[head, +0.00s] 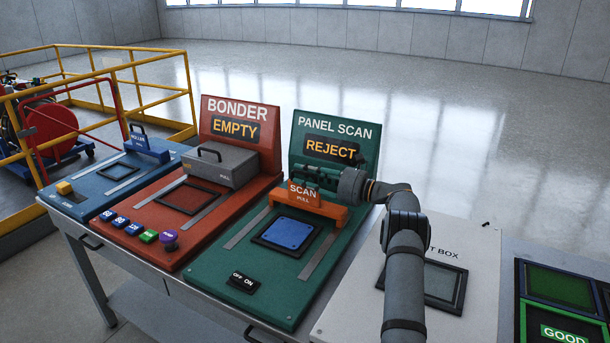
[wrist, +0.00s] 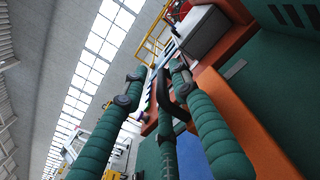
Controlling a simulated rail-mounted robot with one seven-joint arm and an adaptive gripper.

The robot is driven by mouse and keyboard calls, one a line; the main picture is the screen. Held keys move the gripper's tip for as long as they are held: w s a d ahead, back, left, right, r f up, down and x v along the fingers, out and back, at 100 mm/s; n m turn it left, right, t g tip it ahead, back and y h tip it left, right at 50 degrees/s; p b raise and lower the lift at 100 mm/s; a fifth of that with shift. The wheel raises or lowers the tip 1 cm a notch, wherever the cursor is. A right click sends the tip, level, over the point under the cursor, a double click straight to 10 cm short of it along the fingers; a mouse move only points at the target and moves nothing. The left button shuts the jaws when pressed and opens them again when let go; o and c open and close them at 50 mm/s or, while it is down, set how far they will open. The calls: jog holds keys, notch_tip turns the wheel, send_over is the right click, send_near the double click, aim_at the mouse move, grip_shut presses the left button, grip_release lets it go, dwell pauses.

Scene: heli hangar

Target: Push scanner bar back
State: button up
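The scanner bar (head: 320,206), an orange bridge marked SCAN PULL, spans the green panel scan station (head: 232,262) near its upright back board, behind a blue panel (head: 288,233). The board's display reads REJECT. My gripper (head: 312,176) reaches in from the right, just above and behind the bar. In the wrist view, my green fingers (wrist: 158,72) are extended with gaps between them. A dark curved handle (wrist: 181,112) lies among them; whether they touch it is unclear. The orange bar (wrist: 250,130) runs close along the right.
Left of the scanner stand the red bonder station (head: 140,232) with its grey press (head: 220,168) and a blue roller station (head: 87,190). At right are a white light box (head: 470,250) and a green GOOD tray (head: 563,333). An OFF/ON switch (head: 243,282) sits in front of the panel.

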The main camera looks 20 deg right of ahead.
jog(key=v, duration=1.2)
